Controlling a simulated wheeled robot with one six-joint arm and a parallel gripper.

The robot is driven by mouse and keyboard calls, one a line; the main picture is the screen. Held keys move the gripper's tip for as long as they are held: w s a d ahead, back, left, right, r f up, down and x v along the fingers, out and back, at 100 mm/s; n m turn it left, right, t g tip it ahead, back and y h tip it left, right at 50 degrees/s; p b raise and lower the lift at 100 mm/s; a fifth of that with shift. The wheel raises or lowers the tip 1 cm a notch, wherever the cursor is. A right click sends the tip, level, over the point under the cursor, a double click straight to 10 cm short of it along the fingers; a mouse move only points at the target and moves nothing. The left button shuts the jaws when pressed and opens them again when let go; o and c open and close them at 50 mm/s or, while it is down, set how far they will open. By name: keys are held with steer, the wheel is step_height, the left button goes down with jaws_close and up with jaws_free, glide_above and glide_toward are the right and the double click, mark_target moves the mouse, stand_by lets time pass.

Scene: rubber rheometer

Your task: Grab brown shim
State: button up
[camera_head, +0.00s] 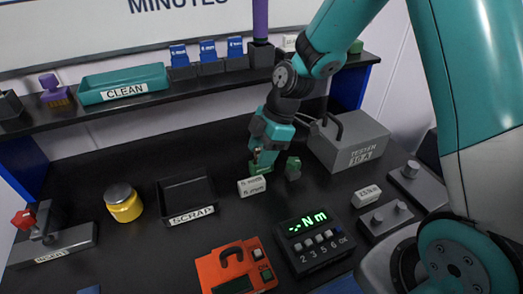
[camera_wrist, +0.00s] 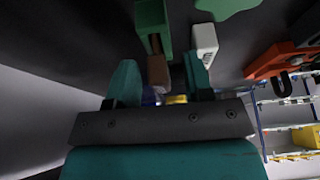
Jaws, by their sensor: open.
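In the wrist view, a brown shim (camera_wrist: 157,72) shows beyond the fingertips of my gripper (camera_wrist: 160,62), in the gap between the two teal fingers. It sits at the end of a green holder (camera_wrist: 152,24). My gripper is open, and I see no finger touching the shim. In the head view, my gripper (camera_head: 262,160) points down at the back middle of the dark bench, by the small green fixture. A small brownish bit shows beside the fingers there, but the arm hides most of it.
A white label block (camera_head: 252,187) stands just in front of my gripper. A grey tester box (camera_head: 352,143) is close on the right. A black scrap tray (camera_head: 186,195), a yellow pot (camera_head: 123,204) and a torque display (camera_head: 313,240) stand around. The shelf (camera_head: 215,82) runs behind.

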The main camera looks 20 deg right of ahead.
jaws_close()
stand_by(0.3)
